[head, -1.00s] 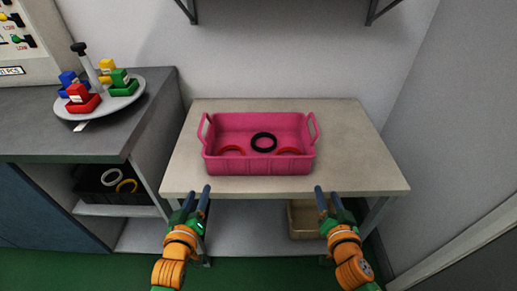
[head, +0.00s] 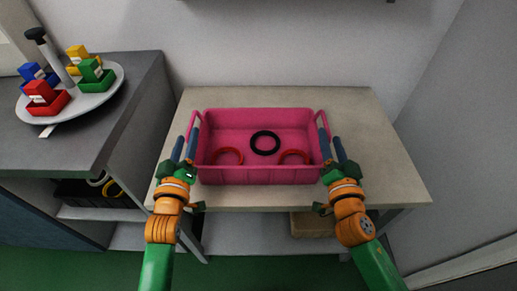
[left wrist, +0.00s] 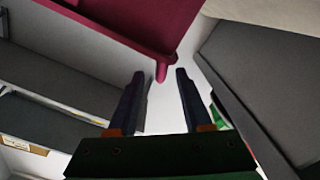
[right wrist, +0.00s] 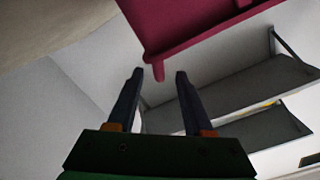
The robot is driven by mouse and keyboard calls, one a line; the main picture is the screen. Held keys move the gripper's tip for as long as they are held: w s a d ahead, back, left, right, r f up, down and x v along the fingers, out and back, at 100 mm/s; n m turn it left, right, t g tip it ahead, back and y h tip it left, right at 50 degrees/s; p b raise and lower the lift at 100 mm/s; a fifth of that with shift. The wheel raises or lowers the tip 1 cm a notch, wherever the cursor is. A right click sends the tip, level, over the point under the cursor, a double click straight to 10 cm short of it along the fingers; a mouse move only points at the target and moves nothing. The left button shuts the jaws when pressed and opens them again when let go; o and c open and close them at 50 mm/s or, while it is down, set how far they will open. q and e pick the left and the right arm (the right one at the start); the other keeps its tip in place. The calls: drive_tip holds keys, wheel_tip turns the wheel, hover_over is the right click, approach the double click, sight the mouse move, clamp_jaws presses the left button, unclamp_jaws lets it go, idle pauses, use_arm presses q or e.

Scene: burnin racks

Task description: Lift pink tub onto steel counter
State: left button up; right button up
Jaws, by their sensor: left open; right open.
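The pink tub (head: 258,176) stands on a beige table (head: 385,160), with an upright handle at each end. In it lie a black ring (head: 265,143) and two red rings (head: 228,156). My left gripper (head: 186,140) is open at the tub's left end, close to the left handle (head: 193,128). My right gripper (head: 331,142) is open at the right end, close to the right handle (head: 321,125). In both wrist views a part of the tub (left wrist: 160,30) (right wrist: 190,25) shows just beyond the open fingertips. Nothing is clearly between the fingers.
The grey counter (head: 110,110) stands at the left, higher than the table. It bears a round tray (head: 95,93) with red, green, blue and yellow blocks and a black-topped post. Its right part looks bare. A tan bin (head: 312,225) sits under the table.

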sight(195, 112)
use_arm(q)
drive_tip(key=w, duration=0.6)
drive_tip(key=shift+w, duration=0.1)
use_arm(e)
drive_tip(key=w, duration=0.6)
drive_tip(key=shift+w, duration=0.1)
use_arm(q)
drive_tip(key=c, duration=0.8)
use_arm(e)
drive_tip(key=c, duration=0.8)
clamp_jaws()
use_arm(q)
drive_tip(key=shift+d+r, duration=0.1)
use_arm(e)
drive_tip(key=shift+a, duration=0.15)
